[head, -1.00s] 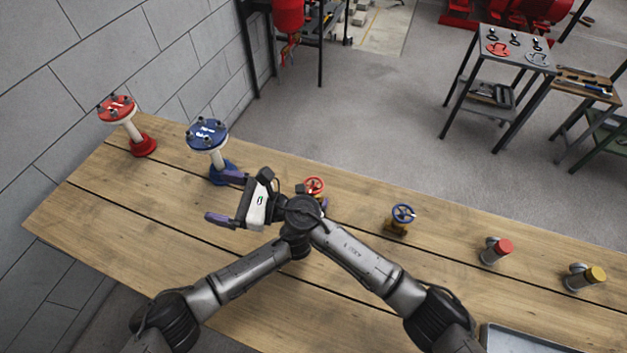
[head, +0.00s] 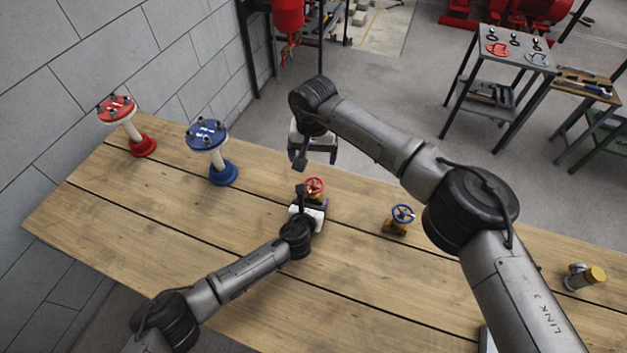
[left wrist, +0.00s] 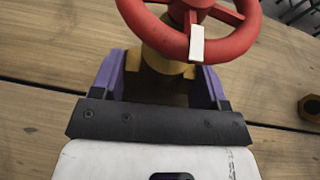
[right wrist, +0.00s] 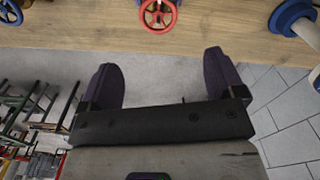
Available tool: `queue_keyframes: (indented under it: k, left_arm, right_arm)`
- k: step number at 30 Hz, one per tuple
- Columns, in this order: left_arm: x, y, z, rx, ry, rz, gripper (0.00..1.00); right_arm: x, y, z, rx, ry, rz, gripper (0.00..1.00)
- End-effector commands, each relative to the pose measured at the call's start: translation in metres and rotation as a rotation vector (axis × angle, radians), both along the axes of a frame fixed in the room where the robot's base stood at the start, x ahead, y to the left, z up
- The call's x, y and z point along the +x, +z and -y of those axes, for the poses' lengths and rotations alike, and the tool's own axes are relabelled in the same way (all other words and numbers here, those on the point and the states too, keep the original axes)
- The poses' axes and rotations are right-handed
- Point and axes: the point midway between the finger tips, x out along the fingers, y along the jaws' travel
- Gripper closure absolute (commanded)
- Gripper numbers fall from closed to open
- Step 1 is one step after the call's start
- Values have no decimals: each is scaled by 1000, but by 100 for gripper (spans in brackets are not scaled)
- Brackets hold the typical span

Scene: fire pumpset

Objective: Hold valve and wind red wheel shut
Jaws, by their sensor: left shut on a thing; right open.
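The valve with the red wheel (head: 314,185) stands near the far edge of the bench. In the left wrist view the red wheel (left wrist: 225,47) bears a white mark on its rim, above a brass body (left wrist: 165,65). My left gripper (head: 319,204) is shut on the valve body below the wheel, with its purple fingers (left wrist: 160,82) on either side. My right gripper (head: 320,156) is open and empty, beyond the bench's far edge and apart from the wheel. The right wrist view shows the wheel (right wrist: 158,29) ahead of the open fingers (right wrist: 164,75).
A blue-wheeled valve (head: 403,214) stands to the right. A blue flanged post (head: 207,137) and a red one (head: 117,109) stand at the left. A yellow-capped fitting (head: 585,277) is at the far right. Bare wood (head: 170,190) lies left of my left gripper.

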Motion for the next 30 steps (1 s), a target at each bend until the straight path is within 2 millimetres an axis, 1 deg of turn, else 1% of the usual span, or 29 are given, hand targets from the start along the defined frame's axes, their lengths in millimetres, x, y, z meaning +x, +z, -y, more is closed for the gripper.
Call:
queue_keyframes:
  k: [5, 12, 18, 24, 30]
  left_arm:
    - [1, 1, 0, -1, -1, 2, 77]
    - [1, 2, 0, -1, -1, 2, 77]
    - [1, 2, 0, -1, -1, 2, 77]
    - [1, 2, 0, -1, -1, 2, 77]
    - [1, 2, 0, -1, -1, 3, 77]
  right_arm:
    - [0, -24, 3, -14, 5, -3, 12]
    - [0, -66, 2, -11, 3, -3, 12]
    - [0, -94, 2, -10, 3, -3, 12]
    - [0, -110, 2, -9, 2, -1, 12]
    - [0, -115, 2, -9, 4, -1, 12]
